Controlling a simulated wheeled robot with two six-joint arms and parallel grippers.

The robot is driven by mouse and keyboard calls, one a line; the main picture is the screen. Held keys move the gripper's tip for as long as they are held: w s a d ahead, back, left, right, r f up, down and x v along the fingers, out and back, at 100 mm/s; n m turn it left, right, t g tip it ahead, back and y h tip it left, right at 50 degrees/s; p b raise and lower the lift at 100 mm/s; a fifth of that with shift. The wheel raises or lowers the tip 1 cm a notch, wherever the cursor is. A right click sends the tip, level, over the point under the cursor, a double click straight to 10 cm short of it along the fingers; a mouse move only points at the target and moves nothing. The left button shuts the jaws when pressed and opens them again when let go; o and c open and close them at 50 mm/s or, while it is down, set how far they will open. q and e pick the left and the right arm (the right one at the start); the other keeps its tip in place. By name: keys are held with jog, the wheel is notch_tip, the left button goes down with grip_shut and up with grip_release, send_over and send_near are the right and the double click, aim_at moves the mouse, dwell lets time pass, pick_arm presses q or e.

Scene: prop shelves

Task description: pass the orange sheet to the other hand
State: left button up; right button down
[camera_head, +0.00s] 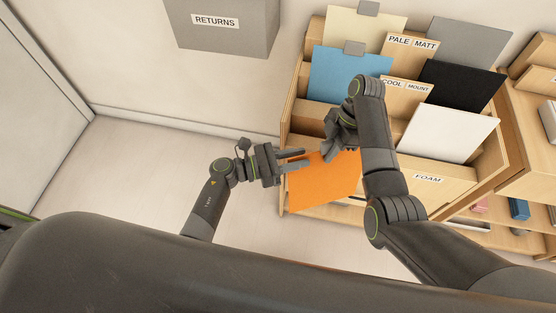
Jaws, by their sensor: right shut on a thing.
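The orange sheet (325,181) hangs tilted in front of the shelf unit, low in the middle of the view. My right gripper (329,152) is shut on its upper edge, and my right wrist and forearm cover its right side. My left gripper (300,160) is at the sheet's upper left corner, its two fingers pointing right with a gap between them. It looks open; whether the sheet's edge lies between its fingers I cannot tell.
A shelf unit (486,173) behind holds a blue sheet (332,76), a black sheet (460,87) and a white sheet (450,132) in slots, with several others. A grey bin labelled RETURNS (225,40) is on the wall at upper left. Floor at left is clear.

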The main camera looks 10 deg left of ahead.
pick_arm(q)
jog(key=shift+x, duration=1.15)
grip_shut()
pick_arm(e)
jog(key=c, duration=1.3)
grip_release()
